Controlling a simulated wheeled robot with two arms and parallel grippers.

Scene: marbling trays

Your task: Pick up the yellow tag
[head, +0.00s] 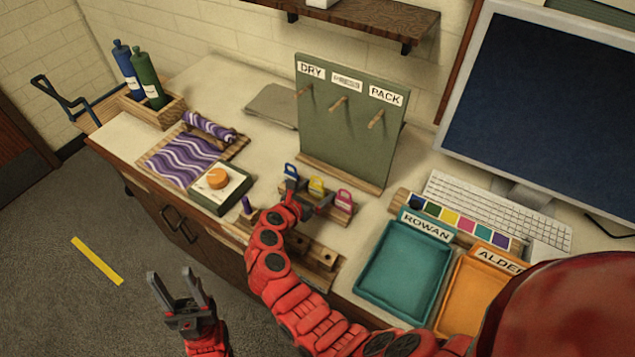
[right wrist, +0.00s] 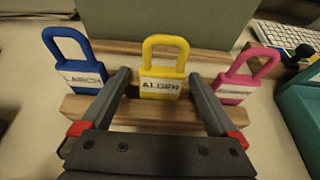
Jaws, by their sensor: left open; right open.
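The yellow tag (right wrist: 160,75) is shaped like a padlock, reads ALDER and stands upright on a wooden rack (right wrist: 150,112). In the head view the yellow tag (head: 316,186) is partly hidden by my right gripper (head: 309,192). My right gripper (right wrist: 159,78) is open, with one finger on each side of the yellow tag in the right wrist view; contact cannot be told. A blue tag (right wrist: 75,72) stands to its left and a pink tag (right wrist: 240,78) to its right. My left gripper (head: 171,277) is open and empty over the floor.
A green board (head: 345,140) with pegs labelled DRY, PRESS and PACK stands behind the tags. The teal ROWAN tray (head: 367,258) and orange ALDER tray (head: 450,290) lie to the right. A keyboard (head: 490,208) and monitor are beyond. Purple patterned paper (head: 180,160) lies left.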

